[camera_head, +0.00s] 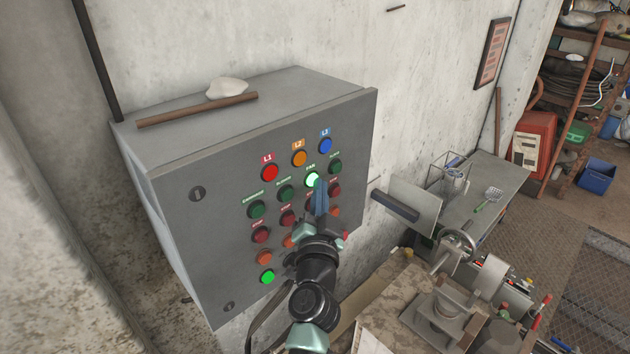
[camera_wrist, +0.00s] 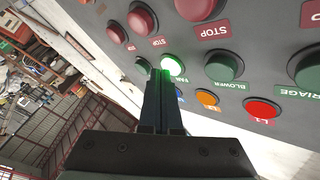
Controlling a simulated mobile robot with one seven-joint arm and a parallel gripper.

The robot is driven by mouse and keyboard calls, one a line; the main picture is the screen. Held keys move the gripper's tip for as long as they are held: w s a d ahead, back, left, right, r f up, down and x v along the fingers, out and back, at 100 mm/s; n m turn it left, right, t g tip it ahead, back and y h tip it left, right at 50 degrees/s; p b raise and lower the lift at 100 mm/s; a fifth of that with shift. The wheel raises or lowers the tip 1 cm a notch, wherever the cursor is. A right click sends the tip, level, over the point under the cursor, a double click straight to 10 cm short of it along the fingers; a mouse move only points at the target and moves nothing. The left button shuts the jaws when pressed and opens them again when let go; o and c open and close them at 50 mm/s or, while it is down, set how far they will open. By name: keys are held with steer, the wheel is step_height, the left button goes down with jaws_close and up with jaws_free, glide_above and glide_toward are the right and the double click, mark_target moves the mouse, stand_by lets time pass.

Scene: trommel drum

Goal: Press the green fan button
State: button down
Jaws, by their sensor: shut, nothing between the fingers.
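The green fan button (camera_head: 312,180) is on the grey control panel (camera_head: 215,180), under a label reading FAN, and it glows bright green. My gripper (camera_head: 319,188) reaches up to it from below, with its fingers shut and empty. In the wrist view the glowing fan button (camera_wrist: 173,65) shows just beyond the tips of my shut gripper (camera_wrist: 162,76), which cover part of it. I cannot tell whether the tips touch it.
A green blower button (camera_wrist: 223,66) sits beside it. Red stop buttons (camera_wrist: 201,8) and a red L1 lamp (camera_head: 270,172) are also on the panel. A rusty bar (camera_head: 197,110) and a pale stone (camera_head: 227,88) lie on the cabinet top. A workbench (camera_head: 485,200) stands to the right.

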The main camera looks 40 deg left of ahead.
stand_by(0.4)
steer(key=shift+s+d, duration=0.1)
steer(key=shift+d, duration=0.65)
steer(key=d, duration=0.1)
steer(key=d+b, duration=0.1)
steer(key=d, duration=0.3)
steer(key=shift+s+b, duration=0.3)
steer(key=shift+s, duration=0.05)
stand_by(0.6)
